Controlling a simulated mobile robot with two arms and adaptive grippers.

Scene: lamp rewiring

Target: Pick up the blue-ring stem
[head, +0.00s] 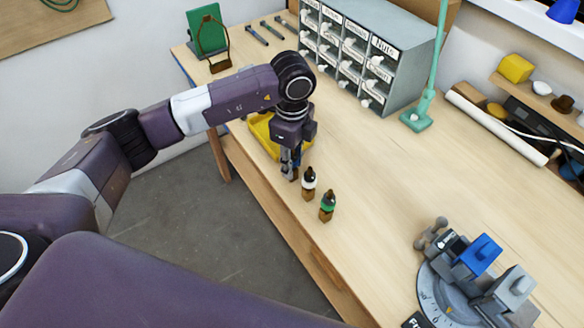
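My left gripper (291,168) points down at the front edge of the workbench. A bit of blue (298,158) shows at its fingers, and a brown base (293,177) shows just below them; this looks like the blue-ring stem, mostly hidden by the fingers. I cannot tell whether the fingers are closed on it or only around it. Two similar stems stand upright in a row to the right: one with a white ring (309,183) and one with a green ring (328,205). My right gripper is not in view.
A yellow tray (262,134) lies right behind the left gripper. A grey drawer cabinet (372,55) stands at the back, with a green lamp stand (416,118) beside it. A round fixture with blue and grey jaws (445,292) sits at the lower right. The middle of the bench (400,180) is clear.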

